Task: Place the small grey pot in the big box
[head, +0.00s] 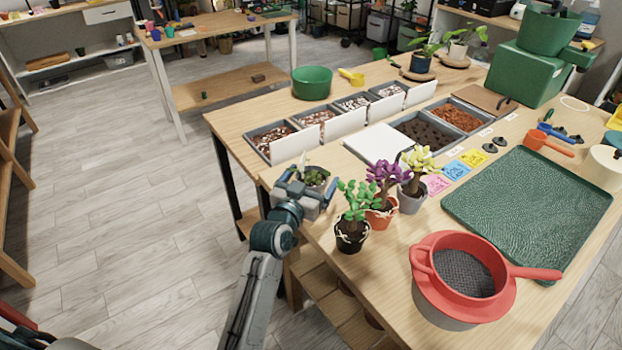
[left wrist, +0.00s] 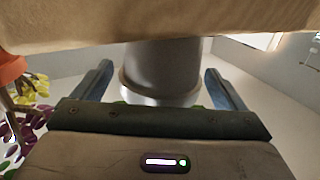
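A small grey pot (head: 312,206) with a low green plant (head: 315,176) stands at the table's near left edge in the head view. My left gripper (head: 306,190) is around it, one finger on each side. In the left wrist view the pot (left wrist: 160,68) sits between the two fingers (left wrist: 160,82), which are spread wide with narrow gaps beside it. The gripper looks open. I cannot make out a thing that is clearly the big box. My right gripper is not in view.
Close right of the pot stand a green-leaved plant (head: 354,210), a purple one (head: 386,180) and a yellow-flowered one (head: 415,172). A red sieve (head: 465,270) and green tray (head: 530,210) lie further right. Soil bins (head: 425,130) and a white board (head: 380,143) are behind.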

